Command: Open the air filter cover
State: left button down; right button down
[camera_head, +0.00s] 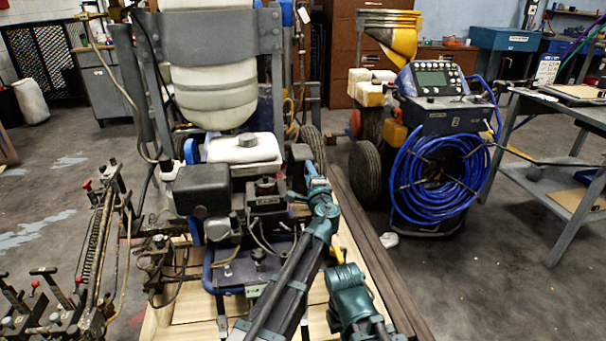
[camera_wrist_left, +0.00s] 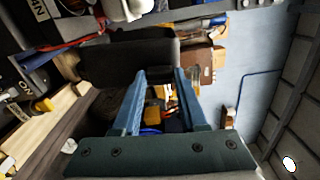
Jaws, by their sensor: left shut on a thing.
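The line striper stands in the middle of the head view, with its engine (camera_head: 265,200) below a white tank. The air filter cover (camera_head: 299,156) looks like a dark box at the engine's right side. It shows in the left wrist view as a black box (camera_wrist_left: 125,57) right at the fingertips. My left gripper (camera_head: 311,171) is at this box, and its blue fingers (camera_wrist_left: 161,76) are shut on an edge of it. The exact grip spot and any latch are hidden. I cannot tell any opening of the cover. My right gripper is not in view.
A white tank (camera_head: 243,149) and a dark box (camera_head: 201,190) sit beside the engine. Levers and a spring (camera_head: 100,240) stand at the left. A blue hose coil (camera_head: 440,175) on a machine and a workbench (camera_head: 565,105) stand at the right, with free floor between.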

pick_arm(q)
jog(key=shift+d+f+m, duration=0.25)
jog(key=shift+d+m, duration=0.05)
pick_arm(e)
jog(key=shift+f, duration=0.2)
pick_arm(q)
jog(key=shift+c, duration=2.2)
grip_release()
